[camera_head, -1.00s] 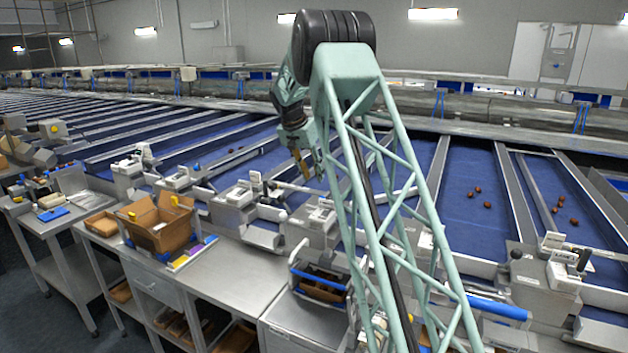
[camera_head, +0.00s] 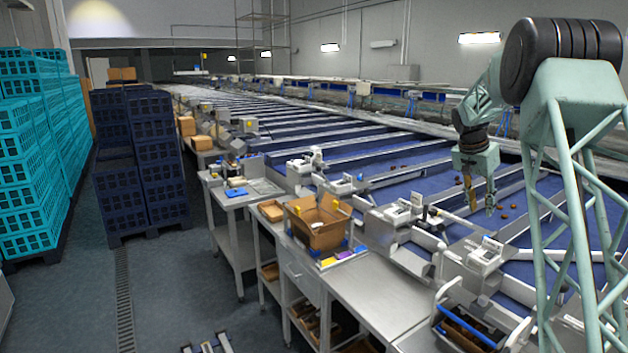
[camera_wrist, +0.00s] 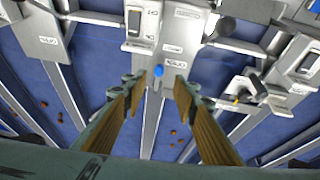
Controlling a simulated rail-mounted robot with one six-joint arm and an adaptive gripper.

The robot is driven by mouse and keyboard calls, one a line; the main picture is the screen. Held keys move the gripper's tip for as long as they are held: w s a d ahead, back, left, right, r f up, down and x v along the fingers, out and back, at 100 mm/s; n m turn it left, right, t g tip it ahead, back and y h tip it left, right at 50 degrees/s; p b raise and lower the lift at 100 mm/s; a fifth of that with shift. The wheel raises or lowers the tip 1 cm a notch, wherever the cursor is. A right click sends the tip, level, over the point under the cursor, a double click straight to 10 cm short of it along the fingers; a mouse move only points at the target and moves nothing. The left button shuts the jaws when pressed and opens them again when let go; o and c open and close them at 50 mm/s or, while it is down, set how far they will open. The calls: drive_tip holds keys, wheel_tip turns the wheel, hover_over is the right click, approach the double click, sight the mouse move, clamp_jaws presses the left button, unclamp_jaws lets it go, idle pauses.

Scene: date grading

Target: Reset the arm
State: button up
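My arm is at the right of the head view, its gripper (camera_head: 480,205) hanging over the blue sorting lanes. In the wrist view the two wooden-looking fingers of my gripper (camera_wrist: 160,82) stand apart with a clear gap and nothing held between them. A small blue knob (camera_wrist: 158,72) shows past the fingertips, on the equipment beyond. Brown dates (camera_head: 507,212) lie on the blue lane (camera_head: 410,190) near the gripper. A few dates (camera_wrist: 173,133) also show beyond the fingers in the wrist view.
An open cardboard box (camera_head: 318,232) stands on the steel bench (camera_head: 375,295). A blue-handled basket (camera_head: 470,335) is at the front right. Dark blue crates (camera_head: 160,165) and teal crates (camera_head: 30,180) are stacked at the left. The floor aisle (camera_head: 170,270) between crates and benches is open.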

drive_tip(key=s+a+r+n+y+b, duration=0.1)
drive_tip(key=s+a+r+n, duration=0.1)
drive_tip(key=s+a+r, duration=0.55)
drive_tip(key=s+a+r+n+t+b, duration=0.15)
drive_tip(key=s+a+r, duration=0.25)
drive_tip(key=s+a, duration=0.6)
drive_tip(key=s+a+r+n+y, duration=0.15)
drive_tip(key=s+a+r, duration=0.4)
drive_tip(key=s, duration=0.65)
drive_tip(key=s+a+f+n+b, duration=0.1)
drive_tip(key=s+a, duration=0.4)
drive_tip(key=s, duration=0.7)
drive_tip(key=s+a+f+n+y+b, duration=0.1)
drive_tip(key=s+a+f+n, duration=0.2)
drive_tip(key=s, duration=1)
drive_tip(key=s+a+f+n+b, duration=0.1)
drive_tip(key=s+a+f, duration=0.4)
drive_tip(key=s, duration=0.8)
drive_tip(key=shift+s+a+f+n+t+y, duration=0.2)
drive_tip(key=shift+a+f+n+t+y, duration=0.2)
drive_tip(key=shift+a+n, duration=0.5)
drive_tip(key=shift+a+r, duration=0.15)
drive_tip(key=shift+a, duration=0.05)
